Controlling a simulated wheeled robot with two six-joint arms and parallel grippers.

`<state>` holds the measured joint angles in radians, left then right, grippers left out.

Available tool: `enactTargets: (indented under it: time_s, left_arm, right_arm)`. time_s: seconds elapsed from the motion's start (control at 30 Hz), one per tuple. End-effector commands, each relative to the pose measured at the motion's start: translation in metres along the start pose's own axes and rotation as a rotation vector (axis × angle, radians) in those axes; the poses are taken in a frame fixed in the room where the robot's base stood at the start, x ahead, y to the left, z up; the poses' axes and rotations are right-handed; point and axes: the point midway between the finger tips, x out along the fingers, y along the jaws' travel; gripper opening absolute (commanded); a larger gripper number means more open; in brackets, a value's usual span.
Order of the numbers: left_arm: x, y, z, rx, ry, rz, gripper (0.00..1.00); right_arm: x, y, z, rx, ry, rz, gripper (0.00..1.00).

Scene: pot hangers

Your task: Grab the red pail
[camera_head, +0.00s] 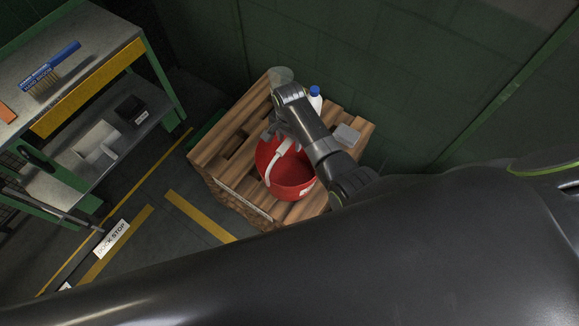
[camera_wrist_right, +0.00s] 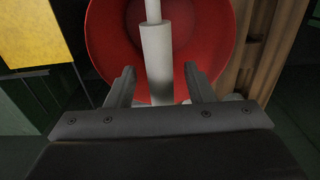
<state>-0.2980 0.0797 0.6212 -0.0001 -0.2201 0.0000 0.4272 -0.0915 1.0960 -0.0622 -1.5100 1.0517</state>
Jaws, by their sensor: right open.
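The red pail (camera_head: 289,178) stands on a wooden pallet in the head view. My right arm reaches over it from the right and covers part of its rim. In the right wrist view the pail's red inside (camera_wrist_right: 205,40) fills the upper middle. A white cylindrical handle grip (camera_wrist_right: 157,62) runs between the two fingers of my right gripper (camera_wrist_right: 160,85). The fingers are open, one on each side of the grip, with a gap to each. In the head view the right gripper (camera_head: 277,137) is at the pail's upper side. My left gripper is not in view.
The wooden pallet (camera_head: 233,167) also holds a white bottle with a blue cap (camera_head: 315,98) and a grey box (camera_head: 346,135). A wall stands close behind. A green-framed workbench (camera_head: 75,75) with a blue brush (camera_head: 50,67) stands at left.

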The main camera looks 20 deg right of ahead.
Motion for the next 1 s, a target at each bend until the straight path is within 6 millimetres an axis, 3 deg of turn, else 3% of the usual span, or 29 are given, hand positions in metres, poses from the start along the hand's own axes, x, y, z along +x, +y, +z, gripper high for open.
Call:
enactTargets:
  time_s: [0.6, 0.9, 1.0]
  left_arm:
    - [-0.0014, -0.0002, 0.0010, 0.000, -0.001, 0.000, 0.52]
    - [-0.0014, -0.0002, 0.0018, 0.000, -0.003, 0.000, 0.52]
    - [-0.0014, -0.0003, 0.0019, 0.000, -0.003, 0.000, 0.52]
  right_arm:
    - [0.0045, 0.0000, -0.0001, 0.000, 0.000, 0.000, 0.48]
    - [0.0045, 0.0000, -0.0001, 0.000, 0.000, 0.000, 0.09]
    - [0.0045, 0.0000, -0.0001, 0.000, 0.000, 0.000, 0.00]
